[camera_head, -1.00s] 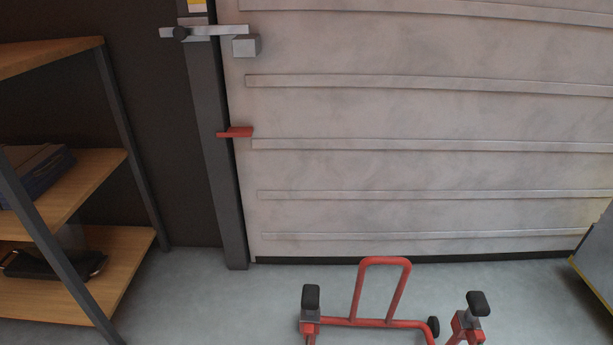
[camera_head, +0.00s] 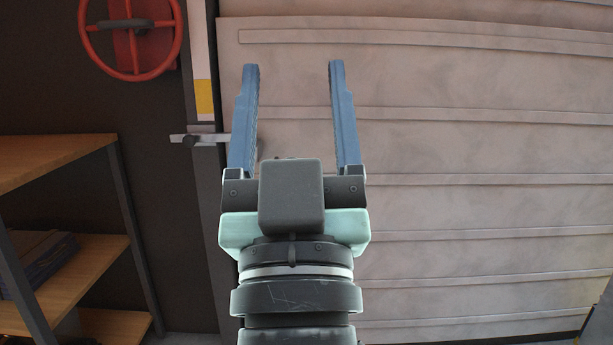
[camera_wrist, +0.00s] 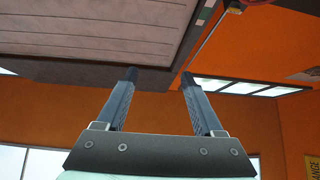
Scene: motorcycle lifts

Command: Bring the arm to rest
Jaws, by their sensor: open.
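My gripper (camera_head: 292,68) stands upright in the middle of the head view, its two blue fingers spread wide with nothing between them. It is in front of the pale ribbed door (camera_head: 450,150). The fingers also show in the wrist view (camera_wrist: 158,80), apart and empty, pointing up toward the ceiling area. My wrist and last arm link fill the lower middle of the head view and hide part of the door and its left post.
A red handwheel (camera_head: 132,35) is on the dark wall at upper left. A metal latch bar (camera_head: 200,139) crosses the door post. A wooden-shelved rack (camera_head: 75,270) stands at lower left. Orange walls and windows (camera_wrist: 235,86) show in the wrist view.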

